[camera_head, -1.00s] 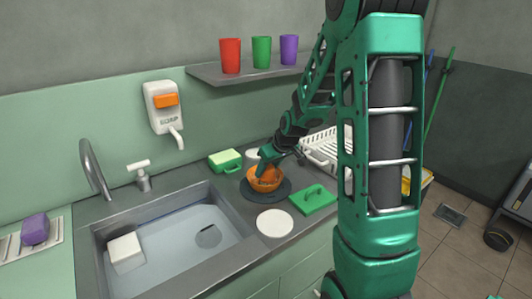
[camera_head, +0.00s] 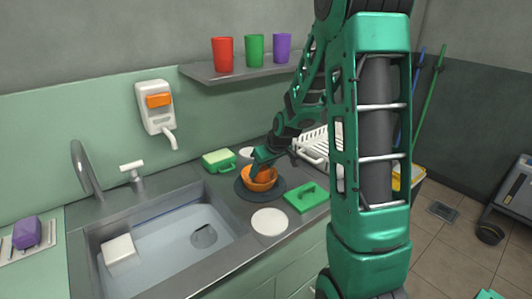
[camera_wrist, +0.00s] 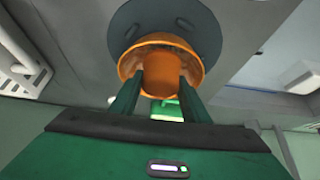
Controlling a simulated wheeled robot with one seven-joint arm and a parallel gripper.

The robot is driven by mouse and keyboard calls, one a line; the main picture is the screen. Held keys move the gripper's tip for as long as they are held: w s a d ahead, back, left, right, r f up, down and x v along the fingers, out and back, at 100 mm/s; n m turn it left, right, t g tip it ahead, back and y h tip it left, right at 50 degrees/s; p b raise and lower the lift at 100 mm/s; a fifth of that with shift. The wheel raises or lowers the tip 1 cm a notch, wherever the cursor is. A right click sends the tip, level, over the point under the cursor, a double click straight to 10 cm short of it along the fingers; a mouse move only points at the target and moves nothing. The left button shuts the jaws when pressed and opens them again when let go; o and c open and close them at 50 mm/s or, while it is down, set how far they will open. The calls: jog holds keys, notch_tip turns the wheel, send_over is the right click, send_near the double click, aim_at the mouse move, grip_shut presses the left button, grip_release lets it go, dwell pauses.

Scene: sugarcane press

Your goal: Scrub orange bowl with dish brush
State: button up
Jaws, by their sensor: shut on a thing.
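The orange bowl (camera_head: 261,184) sits on a dark round mat (camera_head: 243,191) on the counter, right of the sink. In the wrist view the bowl (camera_wrist: 126,66) is beyond my fingertips, with the mat (camera_wrist: 192,18) around it. My gripper (camera_head: 262,161) reaches down into the bowl from above. In the wrist view my gripper (camera_wrist: 161,80) has its two fingers closed on the sides of an orange block-like piece, which appears to be the dish brush (camera_wrist: 160,74). Its lower end is inside the bowl. I cannot make out its bristles or whether they touch the bowl.
A green lidded or handled block (camera_head: 307,197) and a white disc (camera_head: 269,221) are close to the bowl. A green-and-cream sponge-like item (camera_head: 218,160) is behind. The water-filled sink (camera_head: 165,245) is left. A white dish rack (camera_head: 318,145) is right, behind my arm.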

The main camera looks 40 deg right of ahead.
jog(key=shift+s+d+r, duration=0.1)
jog(key=shift+r, duration=1.95)
jog(key=shift+s+d+r, duration=0.1)
jog(key=shift+r, duration=1.9)
jog(key=shift+w+a, duration=0.1)
jog(key=shift+w, duration=0.05)
